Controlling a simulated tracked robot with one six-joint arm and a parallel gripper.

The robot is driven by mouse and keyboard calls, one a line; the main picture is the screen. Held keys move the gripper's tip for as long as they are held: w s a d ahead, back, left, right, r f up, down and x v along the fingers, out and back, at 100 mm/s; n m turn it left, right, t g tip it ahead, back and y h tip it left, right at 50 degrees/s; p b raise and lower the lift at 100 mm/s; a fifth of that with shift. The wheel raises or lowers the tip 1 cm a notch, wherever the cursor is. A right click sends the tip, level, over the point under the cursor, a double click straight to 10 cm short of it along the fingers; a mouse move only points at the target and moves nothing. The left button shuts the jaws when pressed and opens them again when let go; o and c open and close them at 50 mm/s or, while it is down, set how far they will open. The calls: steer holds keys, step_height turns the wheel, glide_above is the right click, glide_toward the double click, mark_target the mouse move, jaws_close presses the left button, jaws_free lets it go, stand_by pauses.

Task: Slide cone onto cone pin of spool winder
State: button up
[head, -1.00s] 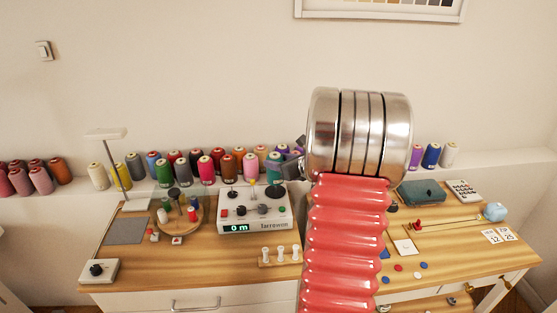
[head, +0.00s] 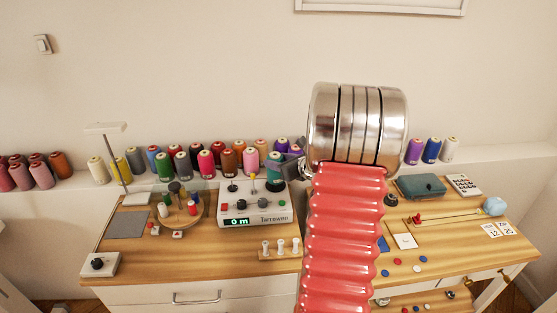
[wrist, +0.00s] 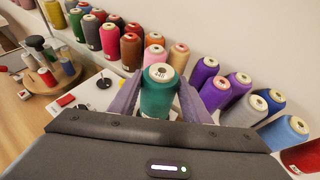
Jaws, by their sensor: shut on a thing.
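The teal cone (wrist: 158,92) stands between the two fingers of my gripper (wrist: 160,98) in the wrist view, its pale top facing the camera. My gripper is shut on it. In the head view the cone (head: 274,167) is upright over the right rear of the spool winder (head: 262,215), with a dark round base just below it. The winder is a white box with buttons and a display reading 0 m. It also shows in the wrist view (wrist: 97,97). The cone pin is hidden; I cannot tell whether the cone is around it.
A yellow-tipped post (head: 253,177) and a black disc (head: 232,187) rise from the winder's top, left of the cone. Several thread cones line the ledge behind. A round wooden spool stand (head: 195,222) is at the left. White bobbins (head: 281,246) stand in front.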

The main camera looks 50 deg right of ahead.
steer(key=shift+f, duration=0.8)
steer(key=o, duration=1.2)
steer(key=shift+f, duration=0.1)
steer(key=v, duration=1.4)
steer(key=shift+f, duration=0.1)
steer(key=shift+w, duration=0.1)
